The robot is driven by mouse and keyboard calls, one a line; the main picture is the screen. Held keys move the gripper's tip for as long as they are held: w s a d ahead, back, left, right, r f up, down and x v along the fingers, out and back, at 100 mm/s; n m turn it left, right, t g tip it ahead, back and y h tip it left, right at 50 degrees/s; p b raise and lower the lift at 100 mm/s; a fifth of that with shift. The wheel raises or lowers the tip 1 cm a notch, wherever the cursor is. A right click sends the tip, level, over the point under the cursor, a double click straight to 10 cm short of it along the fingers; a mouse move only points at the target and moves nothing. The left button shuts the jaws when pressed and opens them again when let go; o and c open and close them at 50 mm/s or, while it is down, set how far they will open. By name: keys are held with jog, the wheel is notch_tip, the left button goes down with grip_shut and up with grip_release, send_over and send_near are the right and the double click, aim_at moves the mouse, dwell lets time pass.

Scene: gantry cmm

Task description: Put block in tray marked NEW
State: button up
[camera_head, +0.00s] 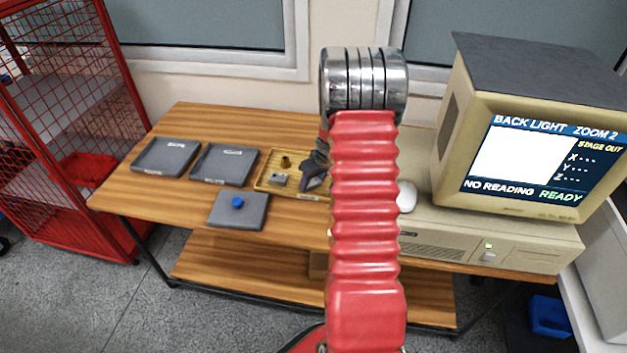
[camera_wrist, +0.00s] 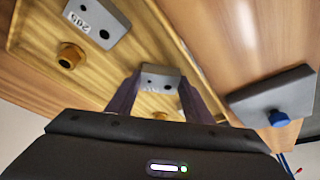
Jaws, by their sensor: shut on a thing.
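My gripper (camera_head: 314,182) is at the right part of the yellow tray (camera_head: 262,185). In the wrist view my gripper (camera_wrist: 160,92) is shut on a small grey block (camera_wrist: 161,80) with dark holes and a marking I cannot read. Whether the block touches the tray floor I cannot tell. In the head view the fingers hide it. Another grey block (camera_head: 278,179) lies in the yellow tray and shows marked in the wrist view (camera_wrist: 97,22). Two dark grey trays (camera_head: 166,158) (camera_head: 223,165) stand to the left. Their labels are too small to read.
A brass knob (camera_head: 285,162) is in the yellow tray. A grey plate or tray with a blue knob (camera_head: 237,202) lies in front. A red mesh cage (camera_head: 75,110) stands at the left.

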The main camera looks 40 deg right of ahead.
jog(key=shift+f, duration=0.1)
jog(key=o, duration=1.1)
jog(key=v, duration=1.2)
